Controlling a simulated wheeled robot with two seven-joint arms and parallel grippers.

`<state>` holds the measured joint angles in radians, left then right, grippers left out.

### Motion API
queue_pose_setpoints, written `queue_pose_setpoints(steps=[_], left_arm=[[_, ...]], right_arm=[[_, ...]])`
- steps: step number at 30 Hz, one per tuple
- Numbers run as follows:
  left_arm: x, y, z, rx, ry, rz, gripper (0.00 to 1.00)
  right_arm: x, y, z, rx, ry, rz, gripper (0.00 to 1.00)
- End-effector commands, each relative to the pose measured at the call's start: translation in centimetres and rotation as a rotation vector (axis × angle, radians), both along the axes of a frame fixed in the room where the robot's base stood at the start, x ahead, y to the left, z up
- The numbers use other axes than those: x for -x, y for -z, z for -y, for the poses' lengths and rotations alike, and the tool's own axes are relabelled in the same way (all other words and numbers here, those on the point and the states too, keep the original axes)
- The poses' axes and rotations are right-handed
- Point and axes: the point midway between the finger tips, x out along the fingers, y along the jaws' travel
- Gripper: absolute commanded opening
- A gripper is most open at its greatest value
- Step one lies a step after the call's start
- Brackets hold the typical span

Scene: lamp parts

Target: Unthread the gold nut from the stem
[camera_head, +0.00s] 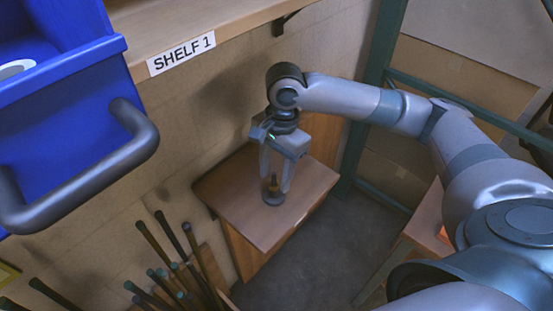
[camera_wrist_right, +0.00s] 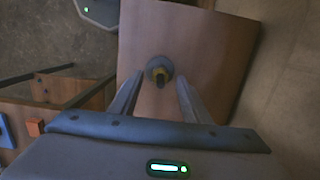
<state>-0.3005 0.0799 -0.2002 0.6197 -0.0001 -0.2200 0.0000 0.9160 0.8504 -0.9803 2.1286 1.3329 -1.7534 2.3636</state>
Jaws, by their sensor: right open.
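A small round grey base (camera_head: 273,199) stands on a brown wooden table top. A short dark stem (camera_wrist_right: 160,82) rises from it, and the gold nut (camera_wrist_right: 158,73) sits around the stem. In the head view the nut is small and partly hidden between the fingers. My right gripper (camera_head: 276,182) points down over the stem, with its fingers apart. In the right wrist view the fingers of my right gripper (camera_wrist_right: 158,84) lie on either side of the stem and nut, with gaps on both sides. My left gripper does not show.
The table top (camera_head: 235,200) is otherwise bare and stands against the wall. A shelf labelled SHELF 1 (camera_head: 225,22) is above it, with a blue bin (camera_head: 60,110) at left. Several upright rods (camera_head: 170,255) stand at lower left. A green frame (camera_head: 380,45) is behind my arm.

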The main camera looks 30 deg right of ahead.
Motion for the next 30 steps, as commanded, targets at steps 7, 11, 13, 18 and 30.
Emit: queue_pose_setpoints(steps=[7,11,13,18,30], left_arm=[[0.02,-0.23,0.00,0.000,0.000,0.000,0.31],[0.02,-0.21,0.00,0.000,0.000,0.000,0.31],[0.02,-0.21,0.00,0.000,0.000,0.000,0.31],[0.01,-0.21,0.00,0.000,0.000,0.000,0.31],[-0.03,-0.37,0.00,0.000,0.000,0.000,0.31]], right_arm=[[0.08,1.02,-0.10,0.001,-0.001,0.000,0.43],[0.06,1.04,-0.10,0.001,-0.001,0.000,0.43],[0.06,1.03,-0.11,0.000,-0.001,0.000,0.43],[0.05,1.01,-0.11,0.000,-0.001,0.000,0.10],[0.05,0.92,-0.10,0.001,-0.009,0.000,0.00]])
